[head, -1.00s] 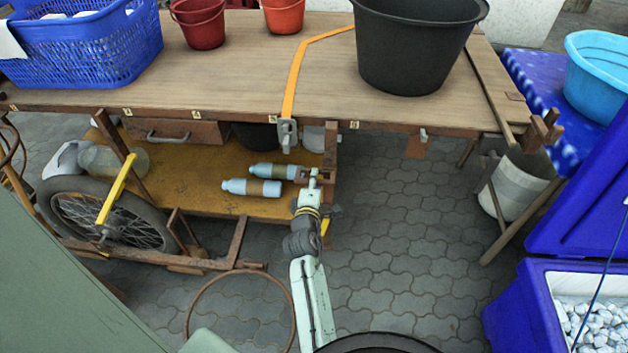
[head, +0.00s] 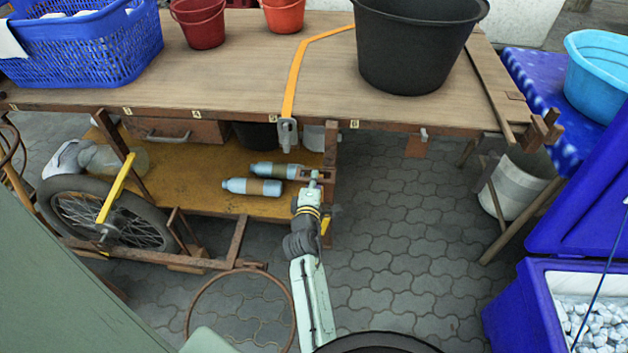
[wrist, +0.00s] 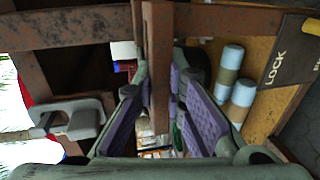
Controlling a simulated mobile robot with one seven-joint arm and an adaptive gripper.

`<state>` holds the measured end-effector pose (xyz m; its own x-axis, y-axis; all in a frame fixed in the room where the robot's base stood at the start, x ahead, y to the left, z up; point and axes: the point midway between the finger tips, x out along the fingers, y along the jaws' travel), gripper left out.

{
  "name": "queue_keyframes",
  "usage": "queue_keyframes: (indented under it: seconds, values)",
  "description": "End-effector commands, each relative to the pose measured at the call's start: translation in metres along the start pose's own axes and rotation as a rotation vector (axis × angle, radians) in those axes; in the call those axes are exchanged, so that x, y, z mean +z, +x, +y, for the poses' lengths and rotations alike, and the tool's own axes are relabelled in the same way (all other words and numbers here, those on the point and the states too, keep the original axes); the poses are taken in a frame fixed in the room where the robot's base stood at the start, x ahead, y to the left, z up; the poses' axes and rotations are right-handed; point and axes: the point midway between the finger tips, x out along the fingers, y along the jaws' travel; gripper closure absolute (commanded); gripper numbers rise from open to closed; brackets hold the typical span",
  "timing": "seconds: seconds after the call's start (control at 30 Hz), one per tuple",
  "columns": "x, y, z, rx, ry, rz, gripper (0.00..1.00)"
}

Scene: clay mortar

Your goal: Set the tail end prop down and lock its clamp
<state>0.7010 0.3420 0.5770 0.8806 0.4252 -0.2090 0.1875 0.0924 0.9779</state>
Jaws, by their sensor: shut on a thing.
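My gripper (head: 314,180) is at the right end of the cart under the table, low in front of the lower shelf. In the wrist view my gripper (wrist: 157,95) has its purple pads shut on a rusty upright bar (wrist: 157,60), which appears to be the tail end prop. The bar's foot is hidden, so I cannot tell whether it touches the ground. A dark plate reading LOCK (wrist: 276,66) is at the right of the wrist view. A yellow piece (head: 326,228) shows partly behind my arm; I cannot tell whether it is the prop's clamp lever.
Blue bottles (head: 252,186) lie on the shelf. A wheel with a yellow bar (head: 116,188) stands left. Paving to the right is open.

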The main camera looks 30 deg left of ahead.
Motion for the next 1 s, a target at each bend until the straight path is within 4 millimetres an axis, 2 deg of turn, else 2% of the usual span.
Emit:
queue_keyframes:
  seconds: [0.13,0.33,0.5,0.63,0.97,1.0]
  values:
    - [0.001,0.003,-0.013,0.001,0.0,-0.001,1.0]
    - [0.001,0.014,-0.063,-0.002,0.0,-0.002,1.0]
    - [0.001,0.02,-0.093,0.0,0.0,-0.001,1.0]
    - [0.001,0.023,-0.102,0.003,0.0,-0.001,1.0]
    - [0.001,0.023,-0.102,0.002,0.001,0.0,1.0]
    - [0.001,0.023,-0.102,0.002,0.001,0.0,0.88]
